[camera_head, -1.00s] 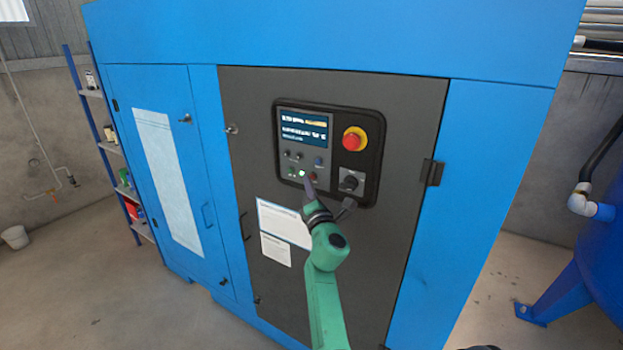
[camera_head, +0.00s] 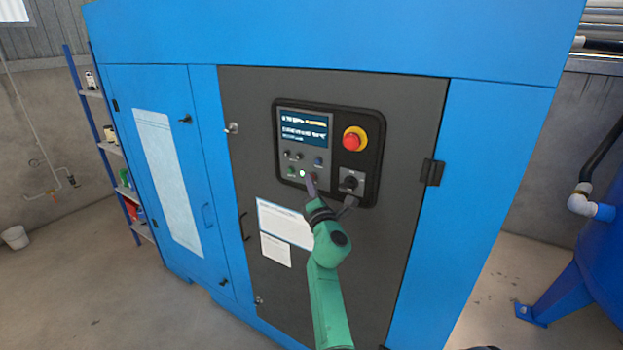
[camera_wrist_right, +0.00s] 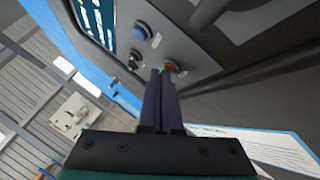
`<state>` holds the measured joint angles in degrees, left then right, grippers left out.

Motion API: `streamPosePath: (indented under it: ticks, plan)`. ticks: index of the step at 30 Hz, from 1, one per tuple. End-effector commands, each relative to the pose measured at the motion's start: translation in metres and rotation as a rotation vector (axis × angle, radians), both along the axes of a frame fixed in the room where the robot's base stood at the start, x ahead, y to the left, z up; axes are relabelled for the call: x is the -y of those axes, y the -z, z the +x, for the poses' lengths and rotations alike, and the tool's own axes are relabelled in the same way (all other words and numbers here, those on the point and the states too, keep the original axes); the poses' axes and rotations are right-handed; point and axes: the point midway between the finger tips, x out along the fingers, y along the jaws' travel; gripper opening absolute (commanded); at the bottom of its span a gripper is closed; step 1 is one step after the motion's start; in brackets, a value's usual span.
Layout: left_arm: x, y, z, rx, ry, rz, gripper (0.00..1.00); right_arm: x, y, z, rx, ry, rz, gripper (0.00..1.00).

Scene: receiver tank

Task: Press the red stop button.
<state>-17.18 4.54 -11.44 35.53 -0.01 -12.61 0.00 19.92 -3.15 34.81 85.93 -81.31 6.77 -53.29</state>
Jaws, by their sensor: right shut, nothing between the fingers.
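The small red button (camera_wrist_right: 174,67) is on the lower part of the control panel in the right wrist view. It sits just right of my right gripper's fingertips (camera_wrist_right: 161,76), close to them. I cannot tell whether they touch. In the head view my right gripper (camera_head: 310,181) reaches up to the panel's lower button row and mostly hides the small red button. Its dark fingers are together and empty. A larger red mushroom button (camera_head: 352,140) on a yellow ring is on the panel's upper right. My left gripper is not in view.
The panel (camera_head: 370,119) also carries a display (camera_head: 305,129), a blue button (camera_head: 318,162), a lit green-white light (camera_head: 302,173) and a black rotary switch (camera_head: 349,182) right of my gripper. Paper sheets (camera_head: 286,223) are on the dark door below.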

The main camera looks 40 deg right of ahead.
Motion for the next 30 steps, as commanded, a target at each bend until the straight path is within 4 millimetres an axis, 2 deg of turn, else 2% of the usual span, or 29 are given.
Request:
streamPosePath:
  ticks: [11,20,30]
  plan:
    - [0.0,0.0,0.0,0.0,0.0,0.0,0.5,0.0,0.0,0.0,0.001,0.001,0.0,0.0]
    - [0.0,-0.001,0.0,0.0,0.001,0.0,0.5,-0.014,0.0,-0.005,0.0,0.0,0.001,0.0]
    - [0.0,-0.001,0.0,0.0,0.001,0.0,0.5,-0.016,0.0,-0.005,0.0,0.0,0.0,0.0]
